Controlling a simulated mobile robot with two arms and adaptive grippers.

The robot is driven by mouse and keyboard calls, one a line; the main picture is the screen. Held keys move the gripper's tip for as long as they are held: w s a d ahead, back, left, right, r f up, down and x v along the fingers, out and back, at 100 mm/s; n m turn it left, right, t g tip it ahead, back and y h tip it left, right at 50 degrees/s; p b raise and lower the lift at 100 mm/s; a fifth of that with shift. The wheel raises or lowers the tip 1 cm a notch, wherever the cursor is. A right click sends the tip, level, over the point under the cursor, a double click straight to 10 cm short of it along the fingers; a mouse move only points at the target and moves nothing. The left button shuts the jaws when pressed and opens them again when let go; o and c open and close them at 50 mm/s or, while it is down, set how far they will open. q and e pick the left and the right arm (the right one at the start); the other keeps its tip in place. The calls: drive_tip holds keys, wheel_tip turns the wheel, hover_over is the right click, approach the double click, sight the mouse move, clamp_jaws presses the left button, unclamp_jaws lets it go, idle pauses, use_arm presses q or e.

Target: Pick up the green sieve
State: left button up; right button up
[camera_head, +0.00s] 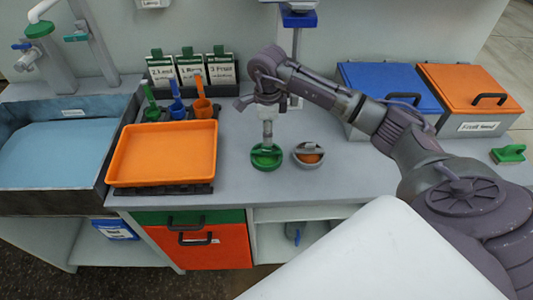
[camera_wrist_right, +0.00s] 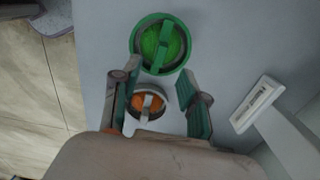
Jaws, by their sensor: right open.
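The green sieve (camera_head: 266,161) is a round green dish with a bar across its top, on the grey counter near its front edge. It also shows in the right wrist view (camera_wrist_right: 175,45). My right gripper (camera_head: 267,142) points down over it in the head view and hides part of it. In the right wrist view my right gripper (camera_wrist_right: 158,76) has its two fingers spread and nothing held; the green sieve lies just beyond the fingertips. Whether they touch it I cannot tell. My left gripper is not in view.
A grey round dish with orange inside (camera_head: 308,147) stands close right of the green sieve. An orange tray (camera_head: 165,150) lies left, with scoops behind it. A stand's pole (camera_head: 296,50) rises behind. Blue (camera_head: 385,82) and orange (camera_head: 468,85) lidded bins stand right.

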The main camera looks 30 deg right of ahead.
sight(266, 147)
drive_tip(key=shift+f, duration=0.75)
drive_tip(key=f+p, duration=0.2)
drive_tip(key=f, duration=0.2)
drive_tip(key=shift+a+f, duration=0.15)
drive_tip(key=shift+a, duration=0.05)
drive_tip(key=shift+f, duration=0.5)
drive_tip(key=shift+w, duration=0.1)
clamp_jaws()
